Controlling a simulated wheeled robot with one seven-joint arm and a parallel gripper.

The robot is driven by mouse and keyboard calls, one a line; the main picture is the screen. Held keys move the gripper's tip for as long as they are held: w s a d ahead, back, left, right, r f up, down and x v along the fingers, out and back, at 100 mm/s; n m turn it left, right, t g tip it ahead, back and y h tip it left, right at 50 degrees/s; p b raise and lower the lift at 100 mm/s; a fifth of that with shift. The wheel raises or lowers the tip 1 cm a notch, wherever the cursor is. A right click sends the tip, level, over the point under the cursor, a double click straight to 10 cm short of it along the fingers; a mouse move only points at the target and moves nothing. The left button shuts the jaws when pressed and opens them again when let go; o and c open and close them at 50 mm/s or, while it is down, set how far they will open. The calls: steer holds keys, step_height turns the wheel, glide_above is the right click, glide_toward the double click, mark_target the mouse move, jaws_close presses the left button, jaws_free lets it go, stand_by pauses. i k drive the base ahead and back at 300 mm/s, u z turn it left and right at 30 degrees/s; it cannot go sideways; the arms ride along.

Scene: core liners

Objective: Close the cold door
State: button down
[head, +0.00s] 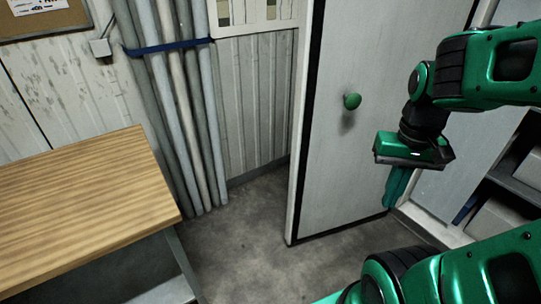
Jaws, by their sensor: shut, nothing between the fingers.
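The cold door (340,150) is a tall pale panel with a black seal along its edge and a round green knob (352,101). It stands open, angled out over the floor, its left edge toward me. My green and black gripper (395,200) points down in front of the door's right part, to the right of and below the knob. Its fingers are together and hold nothing. I cannot tell whether they touch the door. My arm hides part of the door's upper right and of the doorway.
A wooden-topped table (85,200) stands at the left. Several grey pipes (185,100) tied with a blue strap run up the wall behind it. Shelves (515,180) show at the right beyond a pale frame. The concrete floor (250,240) between table and door is clear.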

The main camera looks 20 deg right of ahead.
mark_target(371, 49)
steer(key=u, duration=0.3)
steer(key=i, duration=1)
steer(key=z, duration=0.05)
